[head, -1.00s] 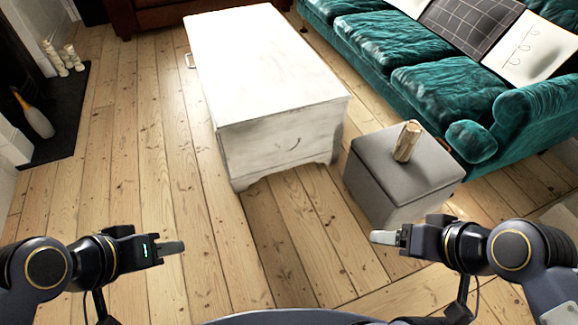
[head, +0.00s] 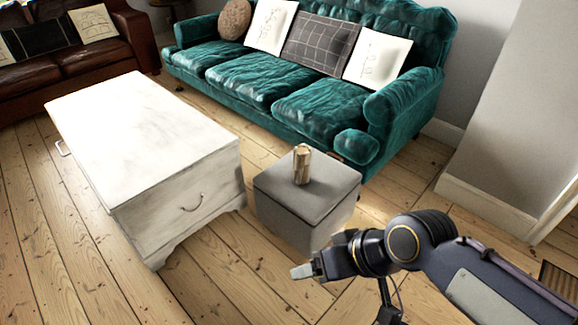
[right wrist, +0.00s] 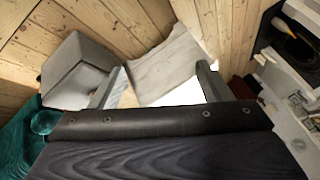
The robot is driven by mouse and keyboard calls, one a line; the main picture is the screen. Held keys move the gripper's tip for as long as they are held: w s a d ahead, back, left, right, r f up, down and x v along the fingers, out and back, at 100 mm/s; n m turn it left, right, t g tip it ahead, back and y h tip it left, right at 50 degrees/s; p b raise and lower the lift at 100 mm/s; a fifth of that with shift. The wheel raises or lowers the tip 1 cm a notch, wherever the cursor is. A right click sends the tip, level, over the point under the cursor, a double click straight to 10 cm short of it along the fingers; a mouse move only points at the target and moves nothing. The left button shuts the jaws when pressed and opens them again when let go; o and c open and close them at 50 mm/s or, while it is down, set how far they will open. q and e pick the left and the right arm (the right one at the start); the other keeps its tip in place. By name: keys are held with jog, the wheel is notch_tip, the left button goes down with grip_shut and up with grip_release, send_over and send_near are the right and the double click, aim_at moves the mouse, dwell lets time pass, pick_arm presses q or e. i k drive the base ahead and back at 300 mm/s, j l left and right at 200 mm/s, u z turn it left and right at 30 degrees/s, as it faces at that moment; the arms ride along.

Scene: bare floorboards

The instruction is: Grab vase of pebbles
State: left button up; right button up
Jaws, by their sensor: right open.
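A tan and brown upright object (head: 302,164), rough like wood or stone, stands on the grey ottoman (head: 325,187) in the head view. It may be the vase; I cannot make out pebbles. My right gripper (head: 303,271) is in front of the ottoman and apart from it, lower in the picture. In the right wrist view its two fingers (right wrist: 157,85) are spread with nothing between them. The grey ottoman shows there at the left (right wrist: 75,72), but I cannot make out the object on it. My left gripper is out of view.
A white chest (head: 150,135) stands left of the ottoman. A green sofa (head: 270,80) stands behind it, with cushions. A brown leather sofa (head: 75,70) is at the far left. Bare floorboards lie in front; a wall (head: 510,110) is at the right.

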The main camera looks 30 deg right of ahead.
aim_at(302, 149)
jog(key=i+l+z, duration=0.1)
jog(key=i+l, duration=0.15)
jog(key=i, duration=0.35)
jog(key=i+l+z, duration=0.1)
jog(key=i, duration=0.45)
jog(key=i+l+z, duration=0.1)
jog(key=i, duration=0.5)
jog(key=l, duration=0.1)
